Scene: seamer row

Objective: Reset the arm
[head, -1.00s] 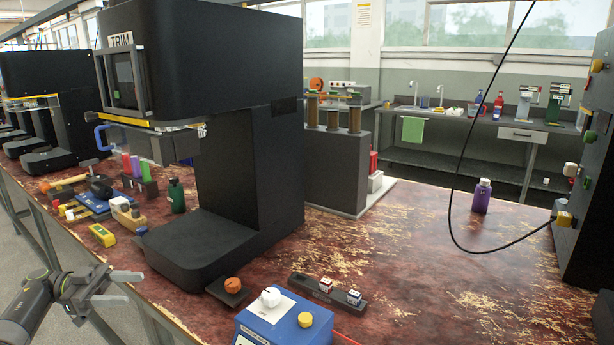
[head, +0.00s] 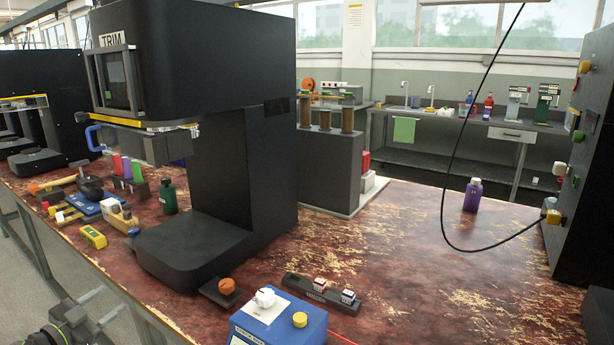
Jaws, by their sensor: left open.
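My left gripper (head: 108,303) is low at the bottom left of the head view, beside the front edge of the workbench (head: 400,260). Its two grey fingers are apart, with nothing visible between them. The rest of the left arm is mostly cut off by the bottom edge. My right gripper is not in view.
A black TRIM machine (head: 225,160) stands on the bench. A blue box (head: 280,322) with a white knob and a yellow button is at the front. A yellow device (head: 93,236) and tools lie near the left edge. A purple bottle (head: 473,195) and black cable (head: 443,205) are right.

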